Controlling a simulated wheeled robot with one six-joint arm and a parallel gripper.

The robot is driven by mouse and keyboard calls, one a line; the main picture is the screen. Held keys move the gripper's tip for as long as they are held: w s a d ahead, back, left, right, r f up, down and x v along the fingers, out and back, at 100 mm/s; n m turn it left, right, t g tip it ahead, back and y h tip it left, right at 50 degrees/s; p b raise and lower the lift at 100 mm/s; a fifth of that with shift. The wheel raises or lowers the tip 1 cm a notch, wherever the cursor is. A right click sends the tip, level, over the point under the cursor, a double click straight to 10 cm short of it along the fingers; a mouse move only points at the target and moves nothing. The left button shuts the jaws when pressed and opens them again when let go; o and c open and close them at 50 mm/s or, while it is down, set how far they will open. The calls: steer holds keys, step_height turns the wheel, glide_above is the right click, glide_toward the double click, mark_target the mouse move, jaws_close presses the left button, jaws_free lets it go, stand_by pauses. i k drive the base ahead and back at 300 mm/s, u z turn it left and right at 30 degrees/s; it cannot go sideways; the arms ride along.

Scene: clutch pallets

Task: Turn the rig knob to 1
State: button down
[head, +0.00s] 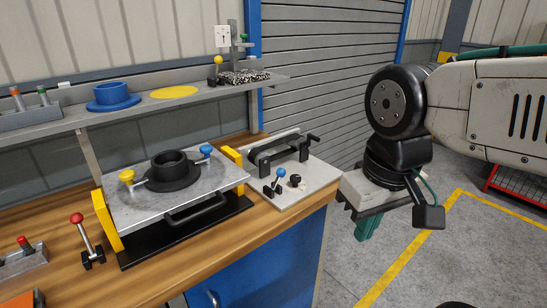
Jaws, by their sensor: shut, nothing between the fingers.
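A pale grey rig plate (312,191) lies on the right end of the wooden bench. A small black knob (295,181) stands on it, beside a blue-ball lever (279,178). The knob's markings are too small to read. Behind them on the plate is a black bar fixture (283,151). My gripper (366,228) hangs to the right of the bench end, over the floor side, with green fingertips pointing down. It is shut and empty, and clear of the knob.
Left of the rig, a metal plate (130,214) with a black ring (172,172) and yellow and blue knobs sits between yellow uprights. A red-ball lever (85,238) stands farther left. A shelf (190,106) behind holds a blue flanged ring (112,97) and a yellow disc (174,92).

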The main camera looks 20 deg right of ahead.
mark_target(295, 179)
steer(key=z, duration=0.55)
steer(key=k, duration=1.25)
steer(key=u, duration=0.2)
steer(key=i, duration=0.5)
steer(key=u, duration=0.65)
steer(key=i, duration=1)
steer(key=z, duration=0.35)
